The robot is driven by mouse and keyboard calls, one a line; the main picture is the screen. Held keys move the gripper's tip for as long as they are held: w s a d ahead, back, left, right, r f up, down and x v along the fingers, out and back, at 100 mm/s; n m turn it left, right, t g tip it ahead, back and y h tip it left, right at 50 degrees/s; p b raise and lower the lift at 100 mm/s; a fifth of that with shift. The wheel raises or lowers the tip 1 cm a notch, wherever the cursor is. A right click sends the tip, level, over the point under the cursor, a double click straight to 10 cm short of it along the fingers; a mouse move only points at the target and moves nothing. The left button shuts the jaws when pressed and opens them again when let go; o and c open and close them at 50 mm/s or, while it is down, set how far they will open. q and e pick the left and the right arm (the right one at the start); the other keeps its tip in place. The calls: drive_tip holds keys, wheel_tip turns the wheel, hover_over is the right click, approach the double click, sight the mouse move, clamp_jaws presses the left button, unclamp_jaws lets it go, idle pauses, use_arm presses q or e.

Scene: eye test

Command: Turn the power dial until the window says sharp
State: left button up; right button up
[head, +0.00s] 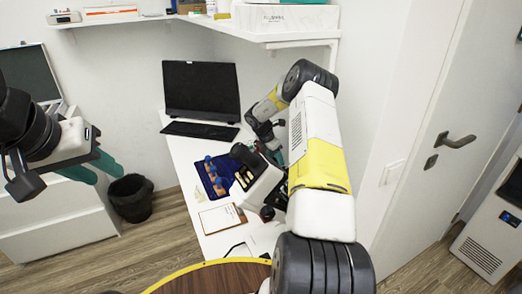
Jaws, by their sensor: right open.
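A white and black instrument (258,188) stands on the white desk, partly hidden by my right arm. A dark round knob (267,213) shows at its lower front; I cannot tell whether it is the power dial. No readable window shows. My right gripper (281,157) is open behind the instrument, mostly hidden by it and my arm; its teal fingers only just show. I cannot tell whether it touches anything. My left gripper (95,172) is in the air at the left, far from the desk, its teal fingers apart and empty.
On the desk (188,152) are a dark monitor (201,88), a keyboard (200,131), a dark blue mat (208,185) with blue items, and a clipboard (220,219). A black bin (131,199) stands left of the desk. A shelf (300,37) hangs above; a door (430,110) is right.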

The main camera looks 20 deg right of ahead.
drive_tip(key=shift+c, duration=0.4)
clamp_jaws()
drive_tip(key=n+t, duration=0.1)
drive_tip(key=n, duration=0.2)
drive_tip(key=shift+s+n+y, duration=0.1)
drive_tip(key=shift+n+y, duration=0.2)
drive_tip(key=shift+y, duration=0.1)
drive_tip(key=shift+n+t+y, duration=0.5)
drive_tip(key=shift+n+t, duration=0.1)
drive_tip(key=shift+n, duration=1.3)
